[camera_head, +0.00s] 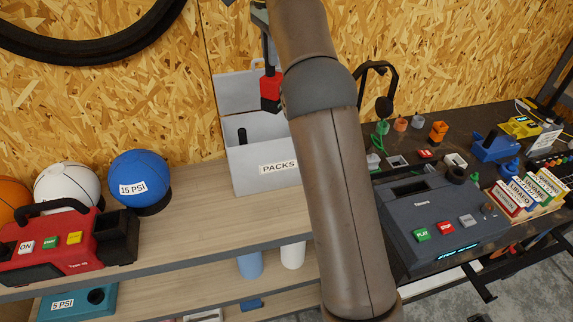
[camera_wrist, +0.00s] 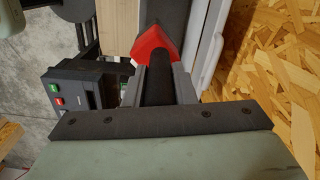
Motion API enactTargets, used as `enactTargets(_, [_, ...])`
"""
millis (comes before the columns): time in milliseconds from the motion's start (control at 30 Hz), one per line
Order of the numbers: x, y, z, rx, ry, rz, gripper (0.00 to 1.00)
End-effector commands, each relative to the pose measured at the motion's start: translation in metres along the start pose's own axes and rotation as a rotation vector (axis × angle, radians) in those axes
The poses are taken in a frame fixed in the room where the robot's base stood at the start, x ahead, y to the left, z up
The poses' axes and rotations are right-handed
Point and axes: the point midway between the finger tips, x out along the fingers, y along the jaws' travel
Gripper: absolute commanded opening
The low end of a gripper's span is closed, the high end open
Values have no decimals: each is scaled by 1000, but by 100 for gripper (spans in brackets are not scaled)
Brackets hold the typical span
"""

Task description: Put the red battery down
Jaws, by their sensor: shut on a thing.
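The red battery (camera_head: 270,91) has a red body and a black stem. It hangs in the air above the open grey bin labelled PACKS (camera_head: 262,182), in front of its raised lid. My gripper (camera_wrist: 160,82) is shut on the black stem in the wrist view, where the battery's red part (camera_wrist: 150,44) shows just beyond the fingers. In the head view the gripper is mostly cut off at the top edge and hidden by my arm. A black stem (camera_head: 241,134) stands up inside the bin; what it belongs to is hidden.
The bin stands on a wooden shelf (camera_head: 207,222) with bare room to its left. A blue ball (camera_head: 140,176) and a red device (camera_head: 68,245) are further left. A dark bench with a grey button machine (camera_head: 440,217) and several small items is at the right.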

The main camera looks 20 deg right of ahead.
Motion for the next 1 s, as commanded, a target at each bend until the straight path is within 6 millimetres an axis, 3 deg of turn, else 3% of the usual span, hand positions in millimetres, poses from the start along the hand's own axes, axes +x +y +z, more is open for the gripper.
enactTargets(800, [198, 1, 0, 0, -1, 3, 2])
enactTargets(1000, [229, 0, 0, 0, 0, 0, 2])
